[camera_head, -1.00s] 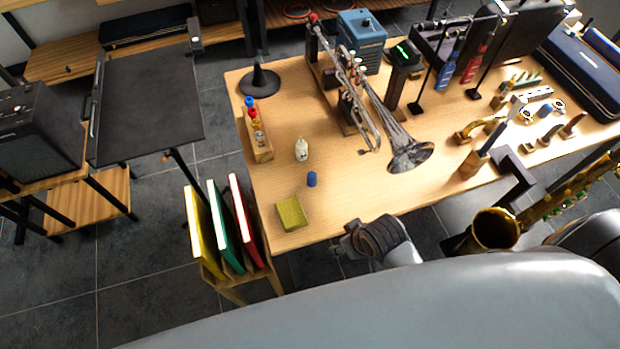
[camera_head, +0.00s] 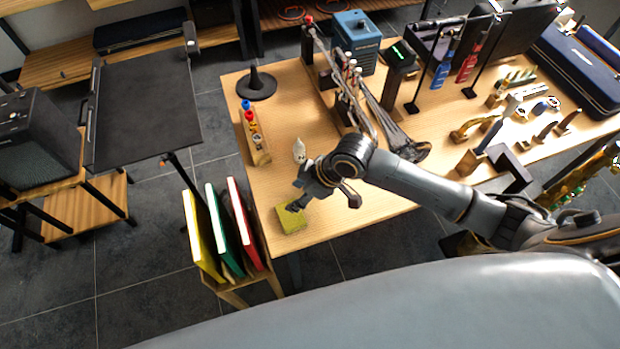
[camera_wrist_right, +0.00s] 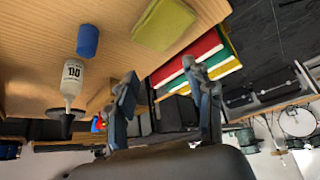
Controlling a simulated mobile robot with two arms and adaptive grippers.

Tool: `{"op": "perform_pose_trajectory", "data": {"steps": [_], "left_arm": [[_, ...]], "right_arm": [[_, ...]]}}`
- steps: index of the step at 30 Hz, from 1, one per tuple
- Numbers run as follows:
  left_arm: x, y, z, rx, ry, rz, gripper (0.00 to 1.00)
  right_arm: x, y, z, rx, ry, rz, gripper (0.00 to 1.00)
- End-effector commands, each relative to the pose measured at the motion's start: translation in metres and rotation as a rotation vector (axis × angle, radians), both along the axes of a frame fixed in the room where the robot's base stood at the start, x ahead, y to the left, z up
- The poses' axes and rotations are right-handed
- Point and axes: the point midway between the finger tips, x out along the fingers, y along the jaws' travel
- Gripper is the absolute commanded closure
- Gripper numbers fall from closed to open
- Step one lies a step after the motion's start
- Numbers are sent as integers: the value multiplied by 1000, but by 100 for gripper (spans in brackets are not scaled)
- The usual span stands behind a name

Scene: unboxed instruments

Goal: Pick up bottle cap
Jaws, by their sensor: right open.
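The bottle cap, a small blue cylinder (camera_wrist_right: 87,41), stands on the wooden table in the right wrist view. In the head view my right arm hides it. My right gripper (camera_head: 299,192) is over the table's near left part, by the yellow-green pad. Its two fingers (camera_wrist_right: 160,78) are apart and empty, and the cap is off to their left in the wrist view. My left gripper is not in view.
The yellow-green pad (camera_head: 290,218) lies at the table's near left corner. A wooden rack with small coloured bottles (camera_head: 257,140) stands along the left edge. A trumpet (camera_head: 385,122) on its stand is behind my arm. Coloured books (camera_head: 224,225) stand beside the table.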

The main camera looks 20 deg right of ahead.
Motion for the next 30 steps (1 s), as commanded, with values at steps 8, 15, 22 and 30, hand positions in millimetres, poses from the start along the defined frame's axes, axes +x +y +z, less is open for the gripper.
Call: {"op": "perform_pose_trajectory", "data": {"steps": [8, 15, 22, 30], "left_arm": [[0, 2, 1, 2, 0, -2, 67], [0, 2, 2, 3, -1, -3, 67], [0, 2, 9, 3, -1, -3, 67], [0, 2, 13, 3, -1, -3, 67]], "right_arm": [[43, -77, 37, -100, 32, 109, 48], [53, -108, 50, -112, 56, 95, 48], [59, -95, 18, -109, 61, 96, 48], [66, -80, -21, -110, 58, 94, 48]]}}
